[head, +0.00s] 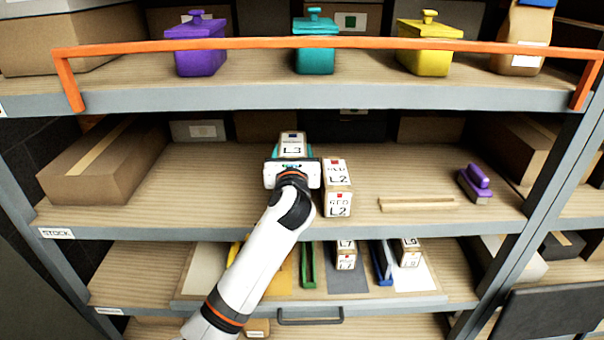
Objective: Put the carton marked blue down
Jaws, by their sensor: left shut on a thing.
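My left gripper (293,155) reaches over the middle shelf (410,165) and is shut on a small cardboard carton (292,140). Its white label reads L3 with a small dark bluish mark above; the colour word is too small to read surely. The gripper body hides the carton's front and underside, so I cannot tell whether it touches the shelf. A carton marked RED L2 (337,187) stands on the same shelf just right of the gripper. My right gripper is not in view.
A large brown box (105,160) stands at the left of the middle shelf. Thin wooden strips (418,203) and a purple-handled block (474,186) lie to the right. An orange rail (330,43) fronts the upper shelf. Small cartons (409,252) stand on the lower shelf.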

